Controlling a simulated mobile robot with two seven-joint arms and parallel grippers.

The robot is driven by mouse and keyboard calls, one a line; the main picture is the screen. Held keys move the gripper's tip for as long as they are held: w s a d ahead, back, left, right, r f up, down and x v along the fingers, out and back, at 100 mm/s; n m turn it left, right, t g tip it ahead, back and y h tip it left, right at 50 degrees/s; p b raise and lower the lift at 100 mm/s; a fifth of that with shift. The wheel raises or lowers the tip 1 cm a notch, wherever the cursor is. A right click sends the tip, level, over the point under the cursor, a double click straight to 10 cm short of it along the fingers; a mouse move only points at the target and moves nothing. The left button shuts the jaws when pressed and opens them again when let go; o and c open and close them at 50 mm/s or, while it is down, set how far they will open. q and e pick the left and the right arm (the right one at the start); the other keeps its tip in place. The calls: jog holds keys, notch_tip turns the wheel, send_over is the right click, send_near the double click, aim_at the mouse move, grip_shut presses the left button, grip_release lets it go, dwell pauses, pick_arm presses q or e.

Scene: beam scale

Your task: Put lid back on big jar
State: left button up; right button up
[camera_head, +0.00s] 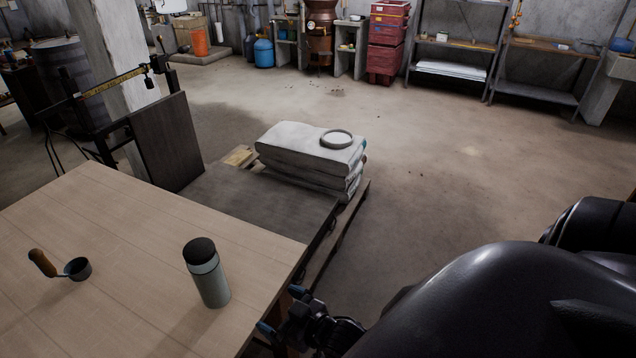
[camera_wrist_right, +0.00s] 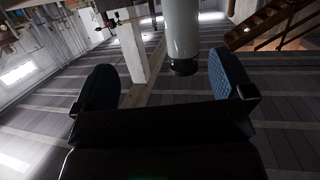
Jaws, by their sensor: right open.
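A pale grey-green jar (camera_head: 208,281) with a dark cap (camera_head: 199,250) stands upright on the wooden table near its right edge. In the right wrist view the same jar (camera_wrist_right: 182,32) appears beyond the fingers, its dark cap (camera_wrist_right: 184,67) toward the picture's bottom. A round grey-green ring-like piece (camera_head: 337,139), possibly a lid, lies flat on the stacked sacks; I cannot tell whether it is one. My right gripper (camera_head: 281,309) is open and empty, beside the table's right edge and apart from the jar. Its fingers (camera_wrist_right: 163,82) are spread in the wrist view. My left gripper is not in view.
A scoop (camera_head: 77,268) with a wooden handle lies on the table (camera_head: 130,225). White sacks (camera_head: 305,150) rest at the far end of the beam scale's dark platform (camera_head: 245,205). The scale's upright panel (camera_head: 167,143) rises behind the table. The floor at right is clear.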

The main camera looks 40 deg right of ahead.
jog(key=s+d+f+m+g+h, duration=0.1)
jog(key=s+d+f+g+h, duration=0.1)
jog(key=s, duration=0.6)
jog(key=shift+s+d+f+g+h, duration=0.15)
jog(key=shift+d+f+g+h, duration=0.3)
jog(key=shift+d+f, duration=0.45)
